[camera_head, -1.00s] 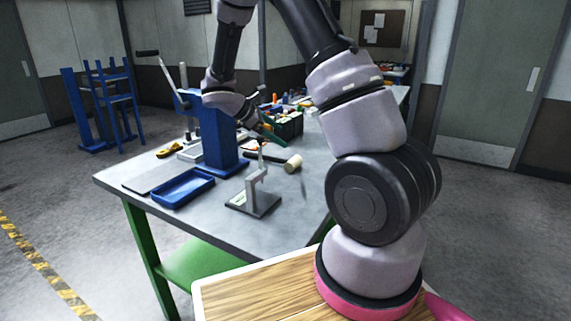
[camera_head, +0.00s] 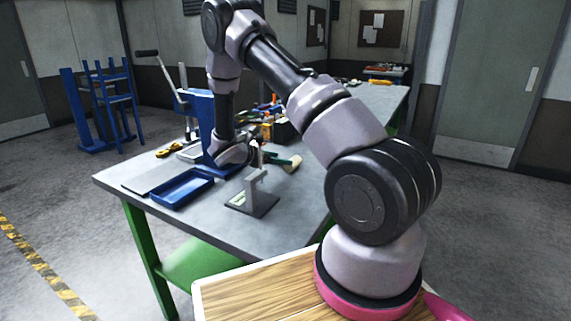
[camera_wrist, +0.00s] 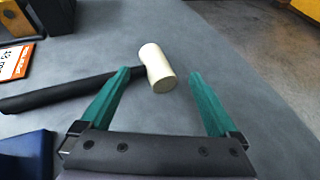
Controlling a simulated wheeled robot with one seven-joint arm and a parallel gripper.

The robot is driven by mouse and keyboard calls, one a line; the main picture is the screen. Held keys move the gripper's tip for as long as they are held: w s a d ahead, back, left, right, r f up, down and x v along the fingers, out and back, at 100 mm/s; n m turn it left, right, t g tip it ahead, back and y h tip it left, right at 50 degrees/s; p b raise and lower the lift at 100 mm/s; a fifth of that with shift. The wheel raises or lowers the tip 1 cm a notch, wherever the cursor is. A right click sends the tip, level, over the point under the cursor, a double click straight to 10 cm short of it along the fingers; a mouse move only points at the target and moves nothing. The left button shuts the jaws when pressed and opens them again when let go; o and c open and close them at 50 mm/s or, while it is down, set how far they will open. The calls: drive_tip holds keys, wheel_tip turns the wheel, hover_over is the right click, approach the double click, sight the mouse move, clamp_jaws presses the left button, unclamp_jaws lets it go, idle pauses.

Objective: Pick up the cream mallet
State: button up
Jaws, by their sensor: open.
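The cream mallet lies on the grey workbench. In the wrist view its cream cylindrical head (camera_wrist: 157,68) sits just beyond and between my fingertips, and its dark handle (camera_wrist: 60,91) runs left, passing beyond the left finger. In the head view the mallet's head (camera_head: 294,165) shows beside my gripper (camera_head: 275,160), which partly hides the handle. My gripper (camera_wrist: 160,74) has two teal fingers, spread apart with nothing between them that I can see gripped. Whether the fingers are level with the head cannot be told.
A blue press (camera_head: 207,112) stands behind my wrist. A blue tray (camera_head: 182,190) and a small grey stand (camera_head: 254,190) are nearer the bench's front. An orange-and-white card (camera_wrist: 14,62) lies by the handle. The bench right of the mallet's head is clear.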

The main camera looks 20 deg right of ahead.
sight(297, 160)
drive_tip(key=x, duration=0.4)
drive_tip(key=shift+d+f, duration=0.1)
drive_tip(key=shift+f, duration=0.05)
clamp_jaws()
